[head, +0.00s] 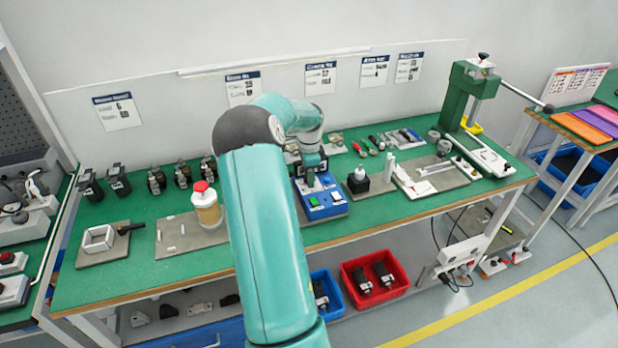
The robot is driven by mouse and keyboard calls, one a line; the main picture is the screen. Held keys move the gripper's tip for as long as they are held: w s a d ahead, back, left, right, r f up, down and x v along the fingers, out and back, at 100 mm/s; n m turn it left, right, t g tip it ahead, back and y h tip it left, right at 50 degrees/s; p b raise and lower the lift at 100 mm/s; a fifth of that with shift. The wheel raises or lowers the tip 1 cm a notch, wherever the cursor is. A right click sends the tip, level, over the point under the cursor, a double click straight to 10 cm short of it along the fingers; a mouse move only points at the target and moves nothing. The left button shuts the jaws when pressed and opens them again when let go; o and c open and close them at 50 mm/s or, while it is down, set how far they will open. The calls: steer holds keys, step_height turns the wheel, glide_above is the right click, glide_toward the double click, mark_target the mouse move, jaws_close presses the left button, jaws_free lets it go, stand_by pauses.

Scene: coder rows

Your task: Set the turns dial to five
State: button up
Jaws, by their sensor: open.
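A small blue device (322,204) with a white and a green patch on its front part sits on a grey plate on the green bench. My gripper (312,182) is at the back part of this device, above or against it; I cannot tell whether it touches. Its fingers are small and partly hidden, but it appears open. A turns dial cannot be made out; the gripper and my teal arm cover part of the device and the bench to its left.
A tan jar (207,208) with a red cap stands left of my arm. A black bottle (358,180) and a white tray (415,185) stand right of the device. A green press (468,100) rises at the bench's right end. A red bin (400,284) is below.

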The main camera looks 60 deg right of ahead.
steer(key=shift+f, duration=0.6)
steer(key=shift+c, duration=0.2)
steer(key=c, duration=0.6)
steer(key=shift+c, duration=0.2)
